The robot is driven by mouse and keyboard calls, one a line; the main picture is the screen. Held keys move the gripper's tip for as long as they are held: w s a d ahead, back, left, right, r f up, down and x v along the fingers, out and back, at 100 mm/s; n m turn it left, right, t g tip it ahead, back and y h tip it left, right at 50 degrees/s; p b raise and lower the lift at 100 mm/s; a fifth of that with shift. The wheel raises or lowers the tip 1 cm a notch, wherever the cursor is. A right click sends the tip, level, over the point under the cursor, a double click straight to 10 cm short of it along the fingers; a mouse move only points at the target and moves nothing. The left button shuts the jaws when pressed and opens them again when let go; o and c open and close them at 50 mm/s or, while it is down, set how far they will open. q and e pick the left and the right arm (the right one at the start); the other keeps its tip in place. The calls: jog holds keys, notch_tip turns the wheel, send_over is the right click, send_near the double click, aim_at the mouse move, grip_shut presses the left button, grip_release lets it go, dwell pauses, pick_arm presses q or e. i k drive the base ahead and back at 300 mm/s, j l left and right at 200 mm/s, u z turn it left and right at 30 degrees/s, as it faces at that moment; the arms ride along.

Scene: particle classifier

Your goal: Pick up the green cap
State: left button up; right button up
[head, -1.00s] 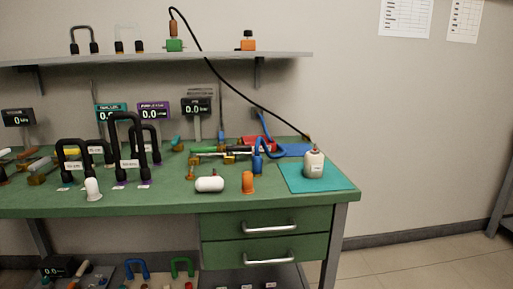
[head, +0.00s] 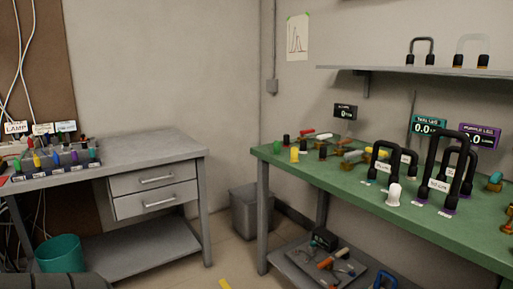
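A small green piece (head: 277,146), possibly the green cap, stands at the left end of the green workbench (head: 330,175). It is too small to make out its shape for certain. It stands left of a small dark piece (head: 287,140) and a yellow piece (head: 294,155). Neither of my grippers shows in the head view. A dark shape at the bottom left corner may be part of my arm.
A grey table (head: 140,150) with drawers stands at the left, holding a rack of coloured items (head: 55,172). A grey bin (head: 250,210) stands between the tables and a teal bin (head: 60,255) at lower left. Black looped handles (head: 440,165) stand on the bench. Floor shows between the tables.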

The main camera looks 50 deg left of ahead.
aim_at(277, 143)
jog(key=u, duration=1.4)
jog(key=i+j+z, duration=0.1)
jog(key=z, duration=0.3)
jog(key=j+z, duration=0.35)
jog(key=i+j+z, duration=0.1)
jog(key=j+z, duration=0.15)
jog(key=z, duration=0.15)
jog(key=k+j+z, duration=0.1)
jog(key=j+z, duration=0.3)
jog(key=j, duration=0.65)
